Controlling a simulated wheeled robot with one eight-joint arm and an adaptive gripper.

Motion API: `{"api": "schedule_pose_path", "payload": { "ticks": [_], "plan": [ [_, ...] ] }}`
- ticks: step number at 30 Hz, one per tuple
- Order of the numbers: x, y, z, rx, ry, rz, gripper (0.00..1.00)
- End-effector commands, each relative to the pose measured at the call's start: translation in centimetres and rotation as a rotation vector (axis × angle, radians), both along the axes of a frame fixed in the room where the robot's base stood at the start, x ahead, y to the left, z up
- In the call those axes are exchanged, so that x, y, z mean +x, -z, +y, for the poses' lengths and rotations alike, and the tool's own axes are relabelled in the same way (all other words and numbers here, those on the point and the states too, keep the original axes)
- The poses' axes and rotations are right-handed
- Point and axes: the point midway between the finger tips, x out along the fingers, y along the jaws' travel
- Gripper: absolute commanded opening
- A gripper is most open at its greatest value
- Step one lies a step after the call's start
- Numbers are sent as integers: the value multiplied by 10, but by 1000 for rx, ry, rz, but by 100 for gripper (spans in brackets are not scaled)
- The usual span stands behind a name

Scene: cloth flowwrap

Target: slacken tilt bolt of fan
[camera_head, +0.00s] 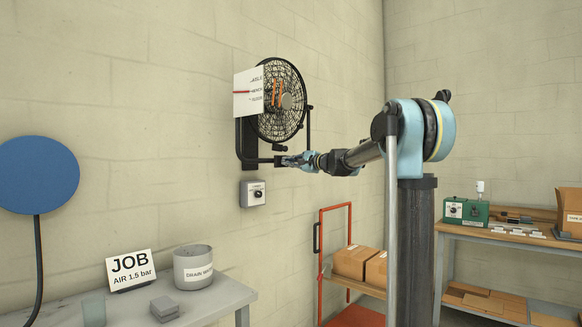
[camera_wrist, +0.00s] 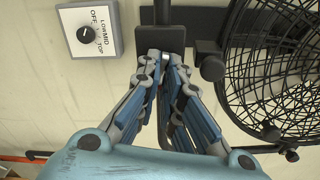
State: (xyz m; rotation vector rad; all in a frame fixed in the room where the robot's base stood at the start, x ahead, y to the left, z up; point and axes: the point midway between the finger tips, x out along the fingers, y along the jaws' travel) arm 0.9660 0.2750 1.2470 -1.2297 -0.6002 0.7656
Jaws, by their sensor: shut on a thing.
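The black caged fan (camera_head: 290,117) hangs at the wall in a black U-shaped yoke (camera_head: 309,133). Orange strips (camera_head: 277,93) show at its front. A white marked card (camera_head: 248,105) with a red line stands beside the cage. My gripper (camera_head: 282,160) is at the yoke's lower bar. In the wrist view its fingers (camera_wrist: 165,62) lie on both sides of this bar (camera_wrist: 162,125) and appear closed on it; the contact is partly hidden. A dark knob (camera_wrist: 212,68) sits right of the fingers, apart from them. Another knob (camera_wrist: 270,131) is by the cage; I cannot tell which is the tilt bolt.
A grey switch box (camera_head: 254,193) with a dial is on the wall below the fan. A red cart (camera_head: 322,250) with cartons stands below right. A bench (camera_head: 505,238) is at the right, a grey table (camera_head: 215,295) at the lower left.

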Motion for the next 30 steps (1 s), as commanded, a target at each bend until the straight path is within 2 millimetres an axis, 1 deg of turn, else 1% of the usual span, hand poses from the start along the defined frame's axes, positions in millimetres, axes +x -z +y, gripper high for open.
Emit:
{"api": "schedule_pose_path", "payload": {
  "ticks": [1, 30],
  "plan": [
    [-1, 0, 3, -26, -5, -33, 0],
    [-2, -2, 3, -594, -5, -760, 0]
  ]
}}
